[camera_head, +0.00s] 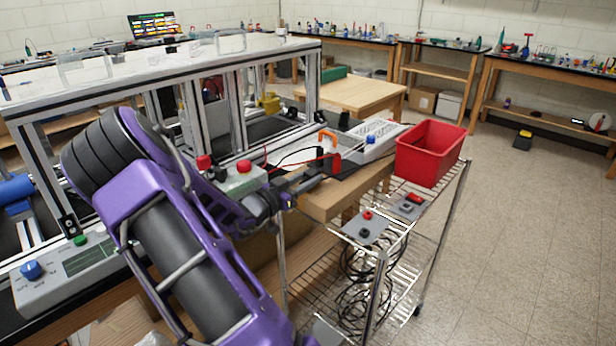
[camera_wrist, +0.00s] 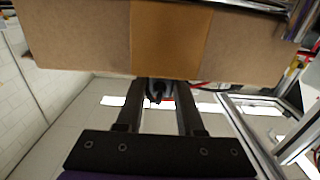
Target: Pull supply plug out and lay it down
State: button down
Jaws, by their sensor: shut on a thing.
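My gripper (camera_head: 312,179) reaches over the wooden bench edge, near the black and red leads. In the wrist view its two dark fingers (camera_wrist: 156,96) are a little apart, with a small dark piece between their tips. That piece, the supply plug (camera_wrist: 156,88) as far as I can tell, is held by the fingers. Its far end is hidden behind a brown board or box (camera_wrist: 170,40). In the head view the plug is too small to make out clearly. A grey box with red buttons (camera_head: 240,178) stands left of the gripper, partly behind my arm.
A red bin (camera_head: 430,152) stands on the wire cart (camera_head: 443,225), right of the gripper. Grey button boxes (camera_head: 366,226) and coiled black cables (camera_head: 365,270) are on the cart. A white panel (camera_head: 373,140) lies behind the gripper. The aluminium frame (camera_head: 190,66) rises at left.

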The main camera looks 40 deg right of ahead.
jog(key=shift+f, duration=0.55)
jog(key=shift+c, duration=2.2)
grip_release()
jog(key=s+a, duration=0.1)
jog(key=a, duration=1.6)
jog(key=shift+s+a+p, duration=0.2)
jog(key=shift+s+p, duration=0.05)
jog(key=shift+p, duration=0.1)
